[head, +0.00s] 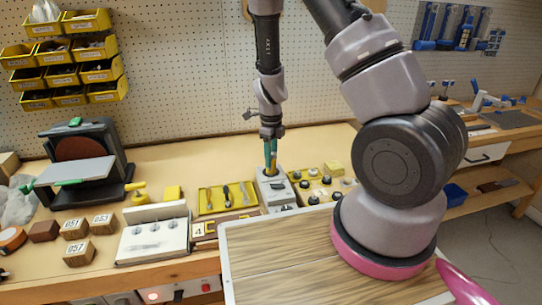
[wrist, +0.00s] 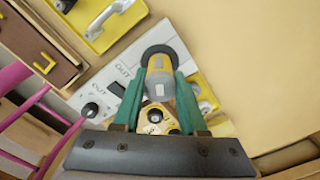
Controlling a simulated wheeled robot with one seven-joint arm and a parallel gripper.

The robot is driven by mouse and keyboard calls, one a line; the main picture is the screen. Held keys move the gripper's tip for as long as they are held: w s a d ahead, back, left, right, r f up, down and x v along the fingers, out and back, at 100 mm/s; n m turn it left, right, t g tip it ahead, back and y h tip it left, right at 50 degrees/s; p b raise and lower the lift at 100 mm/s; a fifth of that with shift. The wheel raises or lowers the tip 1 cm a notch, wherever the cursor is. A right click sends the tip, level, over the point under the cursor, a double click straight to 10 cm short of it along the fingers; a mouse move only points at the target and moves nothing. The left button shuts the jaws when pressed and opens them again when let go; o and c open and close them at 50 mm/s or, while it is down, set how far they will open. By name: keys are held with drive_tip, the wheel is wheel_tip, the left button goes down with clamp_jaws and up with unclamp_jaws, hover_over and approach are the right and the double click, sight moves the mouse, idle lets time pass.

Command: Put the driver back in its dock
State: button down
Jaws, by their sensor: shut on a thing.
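My gripper (head: 271,166) has teal fingers and points down over a grey dock unit (head: 274,196) on the bench. In the wrist view my gripper (wrist: 160,84) is shut on the driver (wrist: 159,65), a grey and yellow cylinder between the fingers. The driver's far end meets a dark round ring (wrist: 158,50) over the dock's light panel (wrist: 112,78), which is marked OUT. I cannot tell whether the ring belongs to the dock or how deep the driver sits. In the head view the fingers mostly hide the driver.
A yellow tray of tools (head: 228,198) lies left of the dock. A tray of dark knobs (head: 322,185) lies to the right. A wooden top (head: 280,262) is in front.

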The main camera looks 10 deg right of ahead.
drive_tip(key=shift+f, duration=0.15)
idle(0.5)
drive_tip(key=shift+c, duration=1.9)
unclamp_jaws()
drive_tip(key=shift+o, duration=1.2)
drive_tip(key=shift+r, duration=3.5)
